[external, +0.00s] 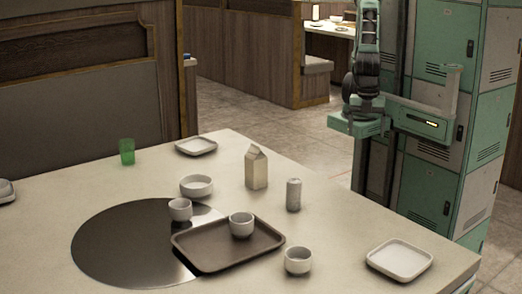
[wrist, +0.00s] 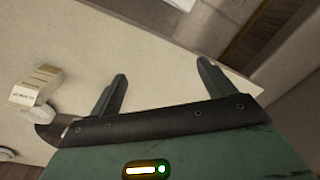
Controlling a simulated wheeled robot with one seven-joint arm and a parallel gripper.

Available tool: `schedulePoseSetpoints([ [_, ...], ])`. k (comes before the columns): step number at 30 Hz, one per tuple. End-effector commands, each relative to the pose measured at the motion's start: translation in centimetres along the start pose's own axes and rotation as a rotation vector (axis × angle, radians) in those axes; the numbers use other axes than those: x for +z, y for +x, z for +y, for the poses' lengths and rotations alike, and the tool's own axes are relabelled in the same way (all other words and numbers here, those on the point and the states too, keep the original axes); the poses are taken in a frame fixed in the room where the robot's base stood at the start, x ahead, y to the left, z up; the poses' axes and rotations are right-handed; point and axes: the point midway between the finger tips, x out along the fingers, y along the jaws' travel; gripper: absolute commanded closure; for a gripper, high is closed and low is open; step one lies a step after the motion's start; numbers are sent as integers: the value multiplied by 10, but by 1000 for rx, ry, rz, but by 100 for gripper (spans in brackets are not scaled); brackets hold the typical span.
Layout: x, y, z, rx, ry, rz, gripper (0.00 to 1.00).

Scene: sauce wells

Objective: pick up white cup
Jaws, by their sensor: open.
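Several white cups stand upright on the table. One white cup (external: 180,209) is on the dark round plate, another white cup (external: 241,225) is on the brown tray (external: 205,264), and a third white cup (external: 298,260) is on the bare table right of the tray. My gripper (wrist: 162,68) is open and empty, its two fingers apart in the wrist view. In the external view my arm is at the upper right, beyond the table and apart from the cups. A pale round piece at the wrist view's lower left edge is too cut off to identify.
A carton (external: 256,168) and a can (external: 293,194) stand between my arm and the tray; the carton also shows in the wrist view (wrist: 38,88). A white bowl (external: 196,186), green glass (external: 127,151) and square plates (external: 399,260) are on the table (external: 345,225). Green lockers stand right.

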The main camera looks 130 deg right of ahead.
Motion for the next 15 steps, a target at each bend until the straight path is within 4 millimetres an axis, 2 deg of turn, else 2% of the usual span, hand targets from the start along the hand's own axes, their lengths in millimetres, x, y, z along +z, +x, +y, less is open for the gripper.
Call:
schedulePoseSetpoints([
  [8, 0, -2, 0, 0, -1, -1, 18],
  [13, -1, -27, -1, 0, -3, -1, 18],
  [15, -2, -38, -1, 0, -3, -1, 14],
])
